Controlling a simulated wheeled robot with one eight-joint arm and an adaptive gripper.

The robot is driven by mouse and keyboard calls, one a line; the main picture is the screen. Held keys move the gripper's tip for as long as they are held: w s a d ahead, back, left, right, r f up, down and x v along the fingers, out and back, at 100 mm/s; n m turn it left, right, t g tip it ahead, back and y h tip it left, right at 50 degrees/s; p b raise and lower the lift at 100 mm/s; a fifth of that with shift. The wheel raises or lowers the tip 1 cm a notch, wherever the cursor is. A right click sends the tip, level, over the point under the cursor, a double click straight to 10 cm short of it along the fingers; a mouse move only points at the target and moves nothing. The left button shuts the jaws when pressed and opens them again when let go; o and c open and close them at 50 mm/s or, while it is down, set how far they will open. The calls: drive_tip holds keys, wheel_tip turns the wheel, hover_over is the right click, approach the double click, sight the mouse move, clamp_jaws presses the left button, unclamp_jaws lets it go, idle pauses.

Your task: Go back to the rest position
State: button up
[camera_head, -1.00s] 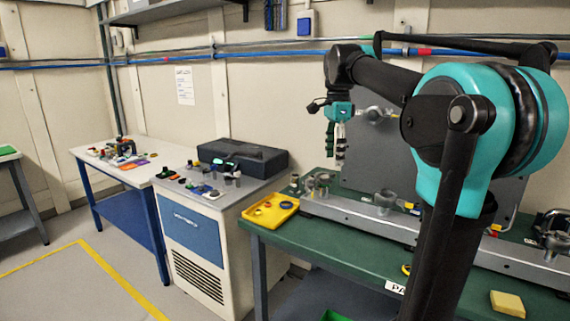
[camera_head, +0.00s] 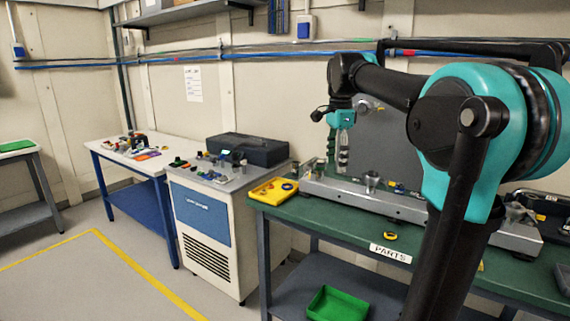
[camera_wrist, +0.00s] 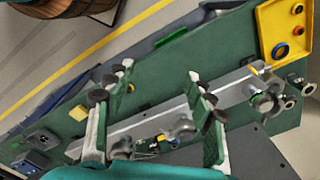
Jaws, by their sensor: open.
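My gripper (camera_head: 338,150) hangs from my teal and black arm above the green bench (camera_head: 413,244), in front of a grey upright panel. In the wrist view my gripper (camera_wrist: 158,85) shows two fingers spread wide apart with nothing between them. Below the fingers lies a long grey metal rail (camera_wrist: 150,115) with metal fittings on it. The rail also shows in the head view (camera_head: 365,197). My own arm hides much of the right part of the bench.
A yellow tray (camera_head: 273,190) with small rings sits at the bench's left end. A green bin (camera_head: 337,304) is on the lower shelf. A cabinet (camera_head: 208,222) with a black case (camera_head: 248,149) and a white table (camera_head: 137,157) stand left. Floor at front left is clear.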

drive_tip(key=s+d+f+n+t, duration=0.1)
drive_tip(key=s+f+n, duration=0.4)
drive_tip(key=f, duration=0.6)
drive_tip(key=s+d+f+n+t, duration=0.1)
drive_tip(key=s+f+n, duration=0.4)
drive_tip(key=s+f, duration=0.4)
drive_tip(key=s+d+f+n+t, duration=0.2)
drive_tip(key=s+f+n, duration=0.3)
drive_tip(key=f, duration=0.9)
drive_tip(key=shift+s+f, duration=0.2)
drive_tip(key=shift+s, duration=0.85)
drive_tip(key=shift+a, duration=0.1)
drive_tip(key=shift+c, duration=0.6)
